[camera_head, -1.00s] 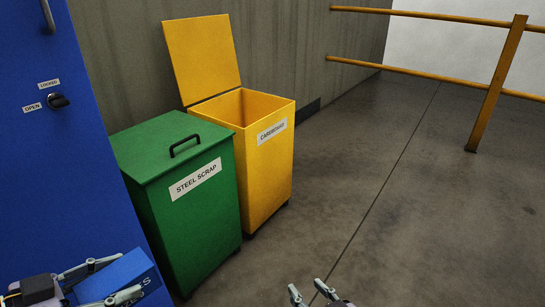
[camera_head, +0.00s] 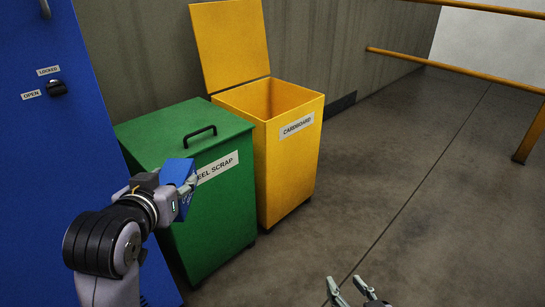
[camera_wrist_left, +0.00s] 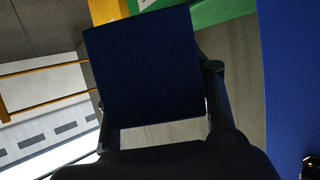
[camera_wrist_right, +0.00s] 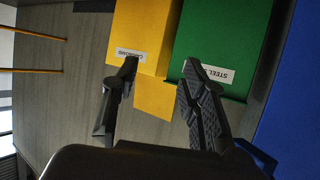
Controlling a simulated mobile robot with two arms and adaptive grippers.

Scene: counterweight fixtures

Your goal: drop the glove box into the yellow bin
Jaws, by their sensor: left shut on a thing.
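The glove box is a blue carton (camera_head: 176,172), held by my left gripper (camera_head: 186,187) in front of the green bin's label in the head view. In the left wrist view the carton (camera_wrist_left: 145,70) fills the space between the fingers. The yellow bin (camera_head: 288,165) is labelled CARDBOARD; its lid (camera_head: 230,42) stands raised and its top is open. The carton is left of and nearer than the yellow bin, apart from it. My right gripper (camera_head: 352,292) is low in the head view, open and empty; its spread fingers show in the right wrist view (camera_wrist_right: 158,85).
The green STEEL SCRAP bin (camera_head: 215,225) with a closed lid and black handle stands left of the yellow bin, close beside it. A blue cabinet (camera_head: 50,130) is at the left. Yellow rails (camera_head: 450,70) are at the back right. The floor (camera_head: 400,190) at right is clear.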

